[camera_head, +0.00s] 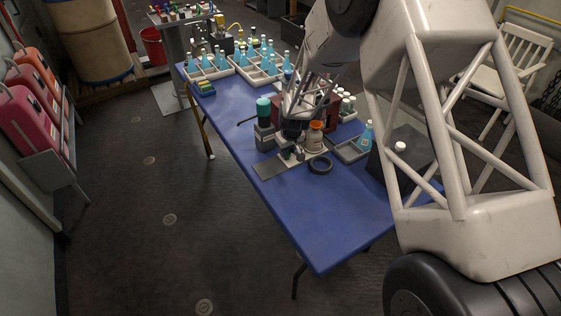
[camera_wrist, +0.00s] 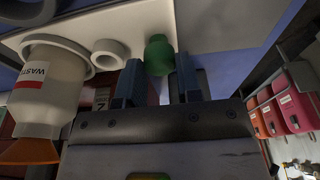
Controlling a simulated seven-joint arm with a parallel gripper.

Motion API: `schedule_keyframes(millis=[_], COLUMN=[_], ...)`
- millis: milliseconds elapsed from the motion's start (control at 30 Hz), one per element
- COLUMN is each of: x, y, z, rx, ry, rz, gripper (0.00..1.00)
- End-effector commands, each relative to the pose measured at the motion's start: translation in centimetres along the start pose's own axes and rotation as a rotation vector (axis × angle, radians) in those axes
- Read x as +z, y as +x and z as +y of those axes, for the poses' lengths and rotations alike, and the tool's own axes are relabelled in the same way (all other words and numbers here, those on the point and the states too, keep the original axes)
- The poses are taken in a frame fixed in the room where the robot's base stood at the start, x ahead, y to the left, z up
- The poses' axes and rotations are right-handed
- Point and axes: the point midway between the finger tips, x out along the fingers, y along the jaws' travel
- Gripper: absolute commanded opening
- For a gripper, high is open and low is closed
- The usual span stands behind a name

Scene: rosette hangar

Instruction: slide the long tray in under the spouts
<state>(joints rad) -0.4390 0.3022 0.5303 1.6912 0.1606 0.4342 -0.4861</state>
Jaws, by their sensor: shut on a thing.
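The long tray (camera_head: 268,167) is a flat grey plate lying on the blue table. It also shows in the wrist view as a pale plate (camera_wrist: 225,15). A white bottle labelled WASTE (camera_wrist: 55,85), with an orange top, stands on it; in the head view the bottle (camera_head: 314,138) is beside my gripper (camera_head: 293,148). A pale ring (camera_wrist: 110,50) and an upright green knob (camera_wrist: 160,52) are also on the plate. My gripper (camera_wrist: 158,85) is shut on the green knob. A dark red body (camera_head: 331,112) stands behind the gripper. I cannot make out the spouts.
A teal-topped bottle (camera_head: 263,104) stands left of the gripper. A small tray (camera_head: 350,151) with a blue flask is to the right. Racks of flasks fill the far end. The table's near end (camera_head: 325,230) is clear.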

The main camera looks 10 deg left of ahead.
Motion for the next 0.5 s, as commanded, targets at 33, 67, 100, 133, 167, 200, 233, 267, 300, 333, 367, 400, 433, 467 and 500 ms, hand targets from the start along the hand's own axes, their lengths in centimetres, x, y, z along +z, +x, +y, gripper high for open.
schedule_keyframes(millis=[33, 67, 100, 133, 167, 200, 233, 267, 300, 333, 367, 400, 433, 467, 500], x=[0.0, 0.0, 0.0, 0.0, 0.0, 0.0, 0.0, 0.0, 0.0, 0.0, 0.0, 0.0, -0.1, -0.1, -0.1], y=[0.0, 0.0, 0.0, 0.0, 0.0, 0.0, 0.0, 0.0, 0.0, 0.0, 0.0, 0.0, 0.0, 0.0, 0.0], z=[0.2, 0.3, 0.5, 0.6, 0.7, 0.8, 0.9, 1.0, 1.1, 1.2, 1.3, 1.5, 1.6, 1.7, 1.8], rx=[0.0, 0.0, 0.0, 0.0, 0.0, 0.0, 0.0, 0.0, 0.0, 0.0, 0.0, 0.0, 0.0, 0.0, 0.0], ry=[0.001, 0.001, 0.001, 0.002, 0.002, 0.002, 0.001, 0.001, 0.001, 0.001, 0.001, 0.0, 0.0, 0.0, 0.0], rz=[0.001, 0.001, 0.001, 0.001, 0.001, 0.001, 0.001, 0.001, 0.0, 0.0, 0.0, 0.0, 0.0, 0.0, 0.0], gripper=[0.17, 0.17, 0.17, 0.17, 0.17, 0.17, 0.17, 0.17, 0.17, 0.17, 0.17, 0.17, 0.17, 0.17, 0.17])
